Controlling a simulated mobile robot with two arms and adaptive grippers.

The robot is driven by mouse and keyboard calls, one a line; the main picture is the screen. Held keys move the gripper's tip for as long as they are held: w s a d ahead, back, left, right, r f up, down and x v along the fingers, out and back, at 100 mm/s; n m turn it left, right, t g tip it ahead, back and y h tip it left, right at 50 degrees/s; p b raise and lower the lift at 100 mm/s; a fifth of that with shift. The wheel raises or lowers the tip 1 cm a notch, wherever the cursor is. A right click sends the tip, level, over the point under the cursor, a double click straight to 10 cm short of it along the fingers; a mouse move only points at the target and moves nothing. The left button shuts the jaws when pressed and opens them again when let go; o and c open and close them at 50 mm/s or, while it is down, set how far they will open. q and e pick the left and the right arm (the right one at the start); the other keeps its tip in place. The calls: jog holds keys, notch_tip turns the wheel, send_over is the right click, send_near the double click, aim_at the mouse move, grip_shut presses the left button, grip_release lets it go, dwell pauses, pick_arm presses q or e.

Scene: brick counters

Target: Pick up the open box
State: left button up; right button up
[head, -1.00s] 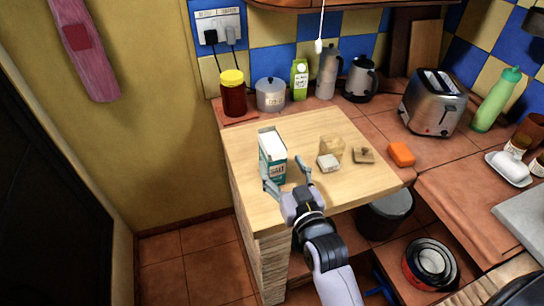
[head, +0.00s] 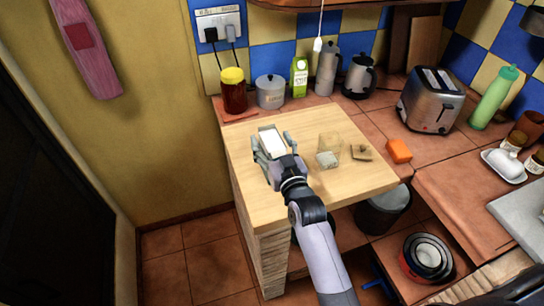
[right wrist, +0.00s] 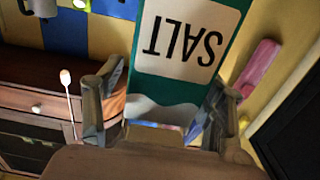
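The open box, a white and green salt carton (head: 271,140), stands at the left of the wooden board on the counter. In the head view its lower front is hidden by my right gripper (head: 272,158). The right wrist view shows the carton (right wrist: 185,40) close up, its SALT label upside down. My right gripper's fingers (right wrist: 160,115) lie on either side of it. A narrow gap shows beside the left-hand finger, so the grip does not look closed; contact on the other side is unclear. My left gripper is not in view.
A clear container (head: 330,145), a small brown item (head: 361,152) and an orange block (head: 398,150) lie right of the carton. A red jar (head: 233,95), grey pot (head: 270,92) and green carton (head: 299,78) stand behind. The board's front is clear.

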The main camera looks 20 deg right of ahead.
grip_shut()
dwell(0.7)
